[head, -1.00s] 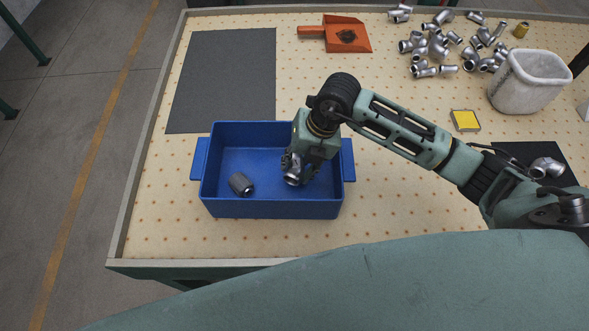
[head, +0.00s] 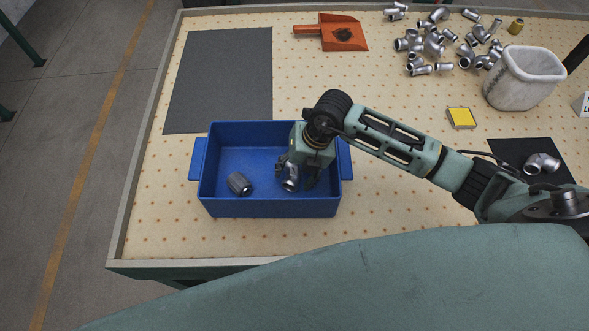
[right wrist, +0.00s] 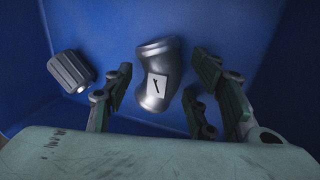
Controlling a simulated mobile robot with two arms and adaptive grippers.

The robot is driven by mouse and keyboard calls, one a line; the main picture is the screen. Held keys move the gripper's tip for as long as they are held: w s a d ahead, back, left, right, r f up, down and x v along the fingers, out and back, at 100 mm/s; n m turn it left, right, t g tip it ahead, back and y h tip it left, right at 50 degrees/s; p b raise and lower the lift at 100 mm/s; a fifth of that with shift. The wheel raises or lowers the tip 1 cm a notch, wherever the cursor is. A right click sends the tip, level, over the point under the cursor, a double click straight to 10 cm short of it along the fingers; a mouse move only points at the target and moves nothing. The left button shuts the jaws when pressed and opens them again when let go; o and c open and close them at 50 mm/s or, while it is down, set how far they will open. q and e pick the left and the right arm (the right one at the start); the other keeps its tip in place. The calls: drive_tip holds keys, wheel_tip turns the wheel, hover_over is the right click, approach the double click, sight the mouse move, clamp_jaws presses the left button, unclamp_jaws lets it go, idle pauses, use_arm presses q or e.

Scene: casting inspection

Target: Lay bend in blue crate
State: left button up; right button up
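The blue crate (head: 270,209) stands on the pegboard table. A silver metal bend (head: 290,184) is inside it, at the right part of the floor. In the right wrist view the bend (right wrist: 158,78) carries a white label with a black mark. My right gripper (head: 299,178) reaches down into the crate over the bend. Its fingers are spread on either side of the bend, with blue showing between them and it. A grey ribbed fitting (head: 239,184) lies in the left part of the crate; it also shows in the right wrist view (right wrist: 72,72). My left gripper is out of view.
A dark grey mat (head: 222,80) lies bare behind the crate. A black mat (head: 508,151) at the right bears another silver fitting (head: 541,163). Several fittings (head: 433,46) lie at the back, near an orange dustpan (head: 345,33), a yellow-topped block (head: 461,117) and a whitish bin (head: 520,88).

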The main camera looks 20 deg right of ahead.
drive_tip(key=shift+r, duration=0.1)
drive_tip(key=b+v, duration=0.1)
drive_tip(key=v, duration=1.1)
